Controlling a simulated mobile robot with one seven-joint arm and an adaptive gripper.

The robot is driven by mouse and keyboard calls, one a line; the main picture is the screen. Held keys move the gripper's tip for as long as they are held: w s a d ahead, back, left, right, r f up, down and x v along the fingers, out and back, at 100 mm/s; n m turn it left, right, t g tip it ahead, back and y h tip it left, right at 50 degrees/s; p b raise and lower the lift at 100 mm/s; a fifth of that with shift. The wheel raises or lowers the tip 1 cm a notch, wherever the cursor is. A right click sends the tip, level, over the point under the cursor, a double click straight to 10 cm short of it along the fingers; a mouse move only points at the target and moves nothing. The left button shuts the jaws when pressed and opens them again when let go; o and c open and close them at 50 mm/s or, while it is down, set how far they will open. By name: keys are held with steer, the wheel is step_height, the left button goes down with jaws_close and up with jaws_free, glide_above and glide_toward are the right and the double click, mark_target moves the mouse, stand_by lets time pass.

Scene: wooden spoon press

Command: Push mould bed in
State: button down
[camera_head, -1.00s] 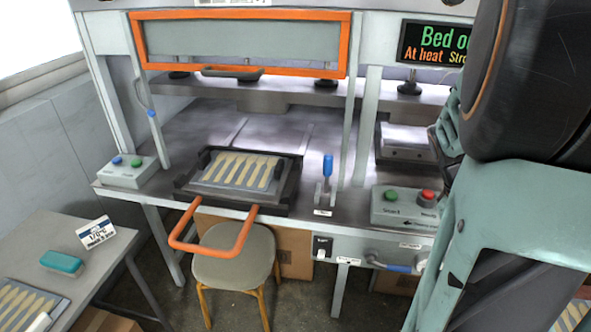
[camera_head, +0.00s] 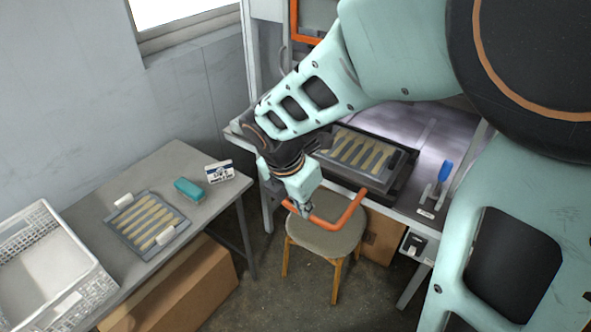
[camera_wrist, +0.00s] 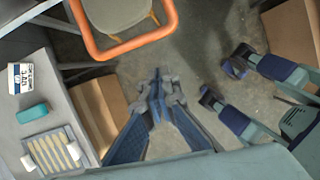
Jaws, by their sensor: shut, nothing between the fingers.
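The mould bed (camera_head: 387,181) is a dark tray at the front of the press table, pulled out, with a plate of several pale spoon shapes on it. Its orange U-shaped handle (camera_head: 350,211) juts out over a stool. My gripper (camera_head: 307,212) is shut and empty at the left part of the handle in the head view; whether it touches cannot be told. In the wrist view the handle (camera_wrist: 133,45) lies above my gripper (camera_wrist: 157,72), with a gap in the picture between them. My arm hides the bed's left part and part of the handle.
A stool (camera_head: 327,240) stands under the handle. A blue-handled lever (camera_head: 443,172) is right of the bed. The left side table (camera_head: 180,160) holds another spoon plate (camera_head: 130,228), a teal brush (camera_head: 188,190), a sign (camera_head: 219,171) and a white crate (camera_head: 88,262). Cardboard boxes (camera_head: 185,285) are below.

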steer(key=w+d+f+n+b, duration=0.1)
steer(key=w+f, duration=0.4)
steer(key=f, duration=0.5)
steer(key=shift+b, duration=0.3)
steer(key=shift+w+d, duration=0.1)
steer(key=shift+d, duration=0.05)
